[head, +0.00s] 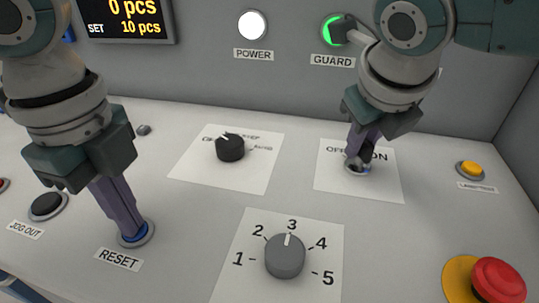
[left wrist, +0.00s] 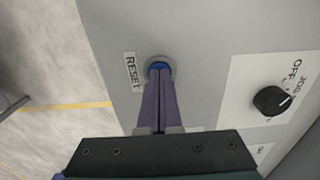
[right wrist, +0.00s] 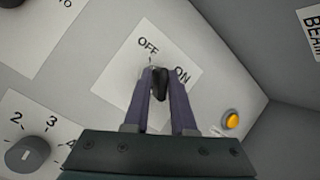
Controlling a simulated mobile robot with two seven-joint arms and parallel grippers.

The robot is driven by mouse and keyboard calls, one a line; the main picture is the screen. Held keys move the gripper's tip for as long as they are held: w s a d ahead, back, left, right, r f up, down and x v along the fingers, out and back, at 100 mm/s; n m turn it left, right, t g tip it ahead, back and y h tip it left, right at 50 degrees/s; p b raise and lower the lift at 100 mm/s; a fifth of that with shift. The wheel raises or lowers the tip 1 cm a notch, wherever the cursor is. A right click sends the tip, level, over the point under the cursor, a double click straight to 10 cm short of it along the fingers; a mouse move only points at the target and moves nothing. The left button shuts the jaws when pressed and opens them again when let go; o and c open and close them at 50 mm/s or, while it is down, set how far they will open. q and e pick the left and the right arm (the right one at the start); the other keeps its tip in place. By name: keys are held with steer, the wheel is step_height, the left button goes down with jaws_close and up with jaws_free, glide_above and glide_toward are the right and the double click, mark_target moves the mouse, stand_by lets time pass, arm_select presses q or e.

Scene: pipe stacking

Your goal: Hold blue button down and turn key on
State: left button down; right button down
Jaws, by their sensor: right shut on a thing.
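The blue button (head: 136,236), labelled RESET, is on the panel at the lower left of the head view. My left gripper (head: 131,232) has its fingers together with the tips on the blue button; in the left wrist view the button (left wrist: 159,66) shows just past the tips. The key (right wrist: 160,84) sits in its switch on the white OFF/ON plate (right wrist: 128,78). My right gripper (head: 357,158) is shut on the key, one finger on each side. In the right wrist view the key seems to point near OFF, but its exact angle is partly hidden.
A grey dial (head: 285,256) numbered 1 to 5 stands between the arms, pointing to 3. A black selector knob (head: 230,147) is behind it. A red emergency button (head: 497,280) is at the lower right, and a yellow button (head: 470,168) is at the right. GUARD glows green.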

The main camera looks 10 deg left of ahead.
steer(key=shift+w+d, duration=0.15)
steer(key=shift+d, duration=0.15)
steer(key=shift+m+h, duration=0.6)
steer(key=shift+m, duration=1.2)
steer(key=c, duration=1)
jaws_free()
steer(key=shift+d+h, duration=0.15)
steer(key=shift+h, duration=0.15)
steer(key=shift+o, duration=1.4)
steer(key=shift+a, duration=0.25)
